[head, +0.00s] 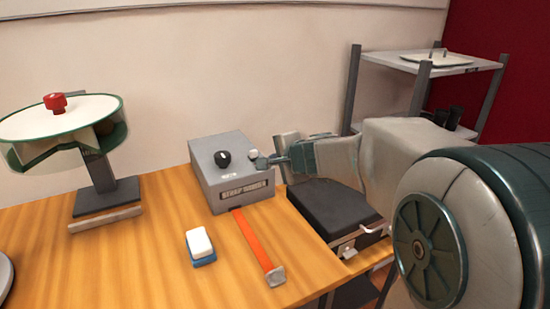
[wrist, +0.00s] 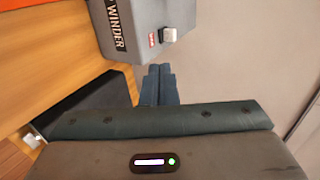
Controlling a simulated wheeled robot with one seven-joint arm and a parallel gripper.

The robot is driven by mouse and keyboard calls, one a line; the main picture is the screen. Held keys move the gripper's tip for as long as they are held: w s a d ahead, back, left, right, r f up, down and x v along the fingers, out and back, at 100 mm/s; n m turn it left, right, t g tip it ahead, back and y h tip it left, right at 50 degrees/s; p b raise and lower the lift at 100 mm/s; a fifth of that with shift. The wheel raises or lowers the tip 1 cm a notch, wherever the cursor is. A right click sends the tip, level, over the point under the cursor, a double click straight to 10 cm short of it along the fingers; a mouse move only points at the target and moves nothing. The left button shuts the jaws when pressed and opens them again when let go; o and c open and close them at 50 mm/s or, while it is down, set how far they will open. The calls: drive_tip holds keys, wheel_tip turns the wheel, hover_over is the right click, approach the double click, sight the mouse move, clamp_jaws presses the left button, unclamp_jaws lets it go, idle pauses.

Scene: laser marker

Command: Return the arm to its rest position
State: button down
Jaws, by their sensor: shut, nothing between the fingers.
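My gripper (head: 268,161) is at the end of my arm, which reaches in from the right in the head view. Its fingertips are beside the right side of a grey box, close to a small pale knob (head: 253,154) on the box's top; I cannot tell whether they touch it. In the wrist view the dark fingers (wrist: 158,72) are together with nothing between them, and the pale knob (wrist: 169,35) lies just beyond their tips.
The grey winder box (head: 208,178) has a black dial (head: 222,159) and an orange strap (head: 252,240) in front. A white-and-blue block (head: 200,246), a round stand with a red knob (head: 55,102), a dark case (head: 335,208) and a shelf (head: 440,66) surround it.

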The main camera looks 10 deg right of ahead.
drive_tip(key=s+a+f+n+g+y+p, duration=0.1)
drive_tip(key=s+a+n+g+p, duration=0.15)
drive_tip(key=s+n, duration=0.4)
drive_tip(key=s+a+n+g+p, duration=0.1)
drive_tip(key=s+a+n+g, duration=0.15)
drive_tip(key=s, duration=0.65)
drive_tip(key=s+d+f+n+g+h+p, duration=0.1)
drive_tip(key=s+d+n+g+h, duration=0.1)
drive_tip(key=s, duration=0.4)
drive_tip(key=s+d+f+n+g+h+p, duration=0.1)
drive_tip(key=s+d+f+n+h, duration=0.1)
drive_tip(key=s, duration=0.4)
drive_tip(key=shift+d+n+g, duration=0.4)
drive_tip(key=shift+d+n, duration=0.4)
drive_tip(key=shift+d, duration=0.35)
drive_tip(key=shift+a, duration=0.15)
